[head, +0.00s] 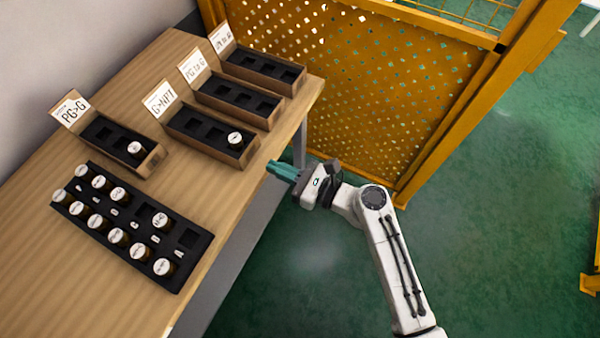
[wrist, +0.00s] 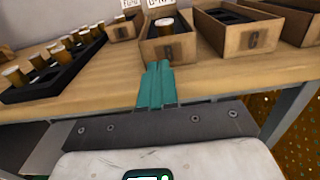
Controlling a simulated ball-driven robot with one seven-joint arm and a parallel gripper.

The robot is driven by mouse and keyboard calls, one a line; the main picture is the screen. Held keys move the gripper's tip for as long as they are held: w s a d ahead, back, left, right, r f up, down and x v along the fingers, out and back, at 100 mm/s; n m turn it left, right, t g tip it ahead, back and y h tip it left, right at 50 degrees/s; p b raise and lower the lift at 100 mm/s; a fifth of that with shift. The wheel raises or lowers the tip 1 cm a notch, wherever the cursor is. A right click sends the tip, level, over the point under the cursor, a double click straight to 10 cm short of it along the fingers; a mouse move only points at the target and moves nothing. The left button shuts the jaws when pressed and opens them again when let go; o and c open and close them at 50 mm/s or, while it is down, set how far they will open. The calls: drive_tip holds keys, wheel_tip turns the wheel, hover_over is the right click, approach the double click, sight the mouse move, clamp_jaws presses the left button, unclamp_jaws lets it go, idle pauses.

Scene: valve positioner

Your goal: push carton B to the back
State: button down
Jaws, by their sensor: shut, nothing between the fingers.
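Carton B seems to be the second brown carton from the left (head: 211,137), by its place beside the one marked C; its own letter is too faint to read. It stands near the table's right edge with one white-capped vial (head: 235,138) in its dark insert and a label card at its back. In the wrist view this carton (wrist: 169,53) is straight ahead of the fingers, with the vial in its near part. My gripper (head: 270,168) has its teal fingers shut and empty, just off the table edge in front of the carton.
The carton marked C (wrist: 240,37) stands close on the right, with a further carton (head: 264,73) beyond. A carton with one vial (head: 122,145) is on the left. A black rack of vials (head: 130,226) lies nearer. A yellow mesh fence (head: 370,90) borders the table's far end.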

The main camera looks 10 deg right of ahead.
sight(247, 155)
drive_tip(key=shift+x, duration=2.6)
drive_tip(key=shift+a, duration=0.15)
drive_tip(key=x, duration=0.3)
drive_tip(key=shift+w+a, duration=0.3)
